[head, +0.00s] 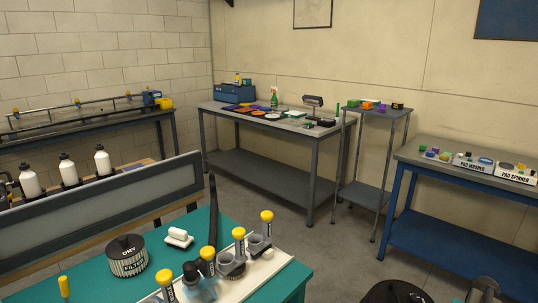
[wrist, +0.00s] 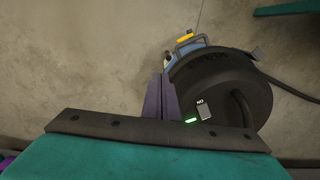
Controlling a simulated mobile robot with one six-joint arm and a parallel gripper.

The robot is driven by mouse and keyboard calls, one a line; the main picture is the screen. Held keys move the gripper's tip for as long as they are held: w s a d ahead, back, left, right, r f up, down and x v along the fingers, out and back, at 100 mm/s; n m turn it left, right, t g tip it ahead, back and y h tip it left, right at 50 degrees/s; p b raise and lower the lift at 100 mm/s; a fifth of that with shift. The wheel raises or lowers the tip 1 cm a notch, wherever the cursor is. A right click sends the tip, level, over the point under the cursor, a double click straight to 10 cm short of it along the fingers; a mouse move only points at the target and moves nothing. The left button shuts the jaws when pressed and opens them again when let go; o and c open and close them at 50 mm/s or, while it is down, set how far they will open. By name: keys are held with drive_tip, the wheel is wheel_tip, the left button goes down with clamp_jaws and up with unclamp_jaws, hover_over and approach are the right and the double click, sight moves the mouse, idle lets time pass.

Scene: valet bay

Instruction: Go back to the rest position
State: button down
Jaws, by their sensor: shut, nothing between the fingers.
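My gripper (wrist: 160,82) shows in the wrist view as two purple-grey fingers side by side. They are shut with nothing between them. The fingers point over the floor, in front of a dark round machine (wrist: 210,75) with a small green light and a switch labelled ON. I cannot tell how far apart the fingers and the machine are. I cannot make out my gripper in the head view.
A teal surface (wrist: 130,155) with a dark bolted strip spans the lower wrist view.

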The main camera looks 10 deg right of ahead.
drive_tip(key=w+a+f+n+g+y, duration=0.15)
drive_tip(key=w+a+f, duration=0.4)
drive_tip(key=a, duration=0.75)
drive_tip(key=w+a+f+n, duration=0.3)
drive_tip(key=w+a+f, duration=0.25)
drive_tip(key=a, duration=0.65)
drive_tip(key=s+a+f+n+g, duration=0.15)
drive_tip(key=s+a+f, duration=0.25)
drive_tip(key=a, duration=0.8)
drive_tip(key=s+a+f+n+g, duration=0.1)
drive_tip(key=s+a+f+n, duration=0.25)
drive_tip(key=a, duration=0.95)
drive_tip(key=s+a, duration=0.4)
drive_tip(key=s, duration=0.4)
drive_tip(key=s+a+f+n+g+h, duration=0.1)
drive_tip(key=s+a, duration=0.3)
drive_tip(key=s, duration=0.3)
drive_tip(key=shift+s+a+f, duration=0.25)
drive_tip(key=shift+s, duration=0.1)
